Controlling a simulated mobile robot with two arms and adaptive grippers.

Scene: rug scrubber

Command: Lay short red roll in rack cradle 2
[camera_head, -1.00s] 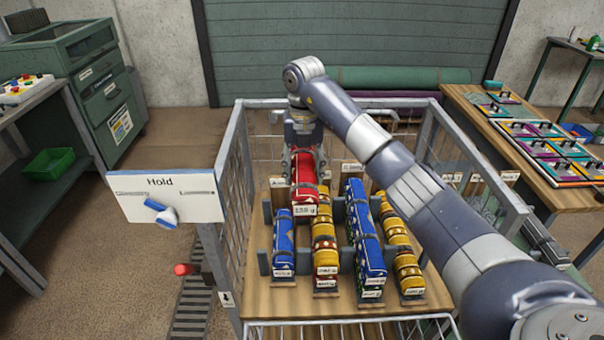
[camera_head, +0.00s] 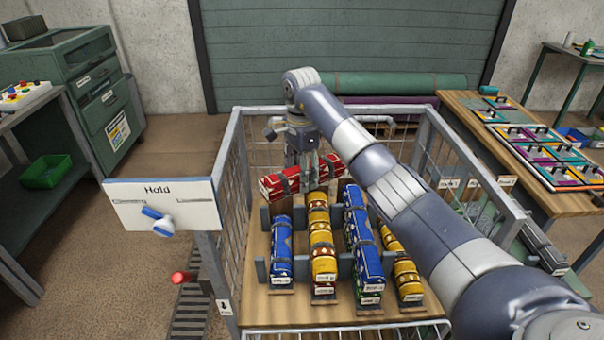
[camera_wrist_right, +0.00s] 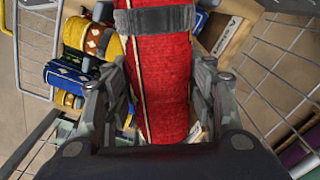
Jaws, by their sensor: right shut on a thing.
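The short red roll (camera_head: 285,182) is held across the rack's far part, turned nearly crosswise with its labelled end to the left. My right gripper (camera_head: 312,180) is shut on it from above. In the right wrist view the red roll (camera_wrist_right: 165,85) lies between the two fingers (camera_wrist_right: 160,105), with a dark strap around it. The rack (camera_head: 257,305) holds blue rolls (camera_head: 281,245) and yellow rolls (camera_head: 322,240) in rows below the red roll. The cradle labels are partly hidden by my arm and the rolls, so I cannot tell which is cradle 2. My left gripper does not show.
Wire mesh sides (camera_head: 238,175) and grey posts enclose the rack. A Hold sign (camera_head: 190,192) with a blue-white knob stands at its left front corner. A wooden table (camera_head: 560,200) with sample panels stands to the right. Long rolls (camera_head: 395,84) lie behind the rack.

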